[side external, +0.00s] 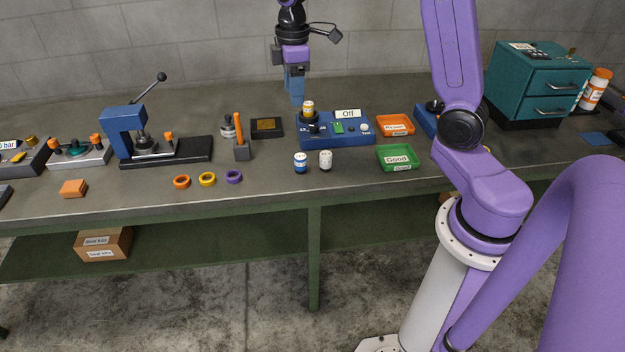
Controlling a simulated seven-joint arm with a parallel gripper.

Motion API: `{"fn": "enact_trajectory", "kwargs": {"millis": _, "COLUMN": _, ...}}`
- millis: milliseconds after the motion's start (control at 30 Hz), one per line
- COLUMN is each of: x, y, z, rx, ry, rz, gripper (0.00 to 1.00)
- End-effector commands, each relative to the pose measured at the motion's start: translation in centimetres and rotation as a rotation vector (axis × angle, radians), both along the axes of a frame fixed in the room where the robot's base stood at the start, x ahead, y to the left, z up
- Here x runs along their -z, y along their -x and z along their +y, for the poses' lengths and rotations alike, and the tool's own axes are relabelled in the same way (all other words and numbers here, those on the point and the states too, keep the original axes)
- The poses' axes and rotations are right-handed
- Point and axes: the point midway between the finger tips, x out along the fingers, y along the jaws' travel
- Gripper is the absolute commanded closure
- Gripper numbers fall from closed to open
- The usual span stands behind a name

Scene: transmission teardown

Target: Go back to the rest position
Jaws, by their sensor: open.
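My gripper (296,98) hangs pointing down at the upper middle of the view, with blue fingers. It is open, and I see nothing held in it. Its fingertips are just behind or above the left end of a blue tester box (350,136) with an "Off" label. A small yellow and white cylinder (308,107) stands upright on a dark holder at that end of the box, close to the fingertips. I cannot tell the exact gap between them.
A blue-capped (300,163) and a white small cylinder (325,160) stand in front of the box. Right are an orange tray (395,132) and a green "Good" tray (412,162). A lever press (125,135), three rings (207,180) and a teal drawer cabinet (540,82) share the bench.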

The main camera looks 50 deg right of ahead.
Motion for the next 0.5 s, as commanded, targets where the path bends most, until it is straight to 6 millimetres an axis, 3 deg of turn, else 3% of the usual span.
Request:
{"fn": "enact_trajectory", "kwargs": {"millis": 33, "x": -0.2, "y": 1.5, "z": 1.7, "rx": -0.018, "ry": -0.001, "rz": -0.002, "gripper": 0.45}}
{"fn": "enact_trajectory", "kwargs": {"millis": 200, "x": -0.5, "y": 6.4, "z": 6.1, "rx": -0.057, "ry": -0.004, "rz": -0.005, "gripper": 0.45}}
{"fn": "enact_trajectory", "kwargs": {"millis": 500, "x": -0.2, "y": 16.4, "z": 10.4, "rx": -0.123, "ry": -0.011, "rz": -0.009, "gripper": 0.45}}
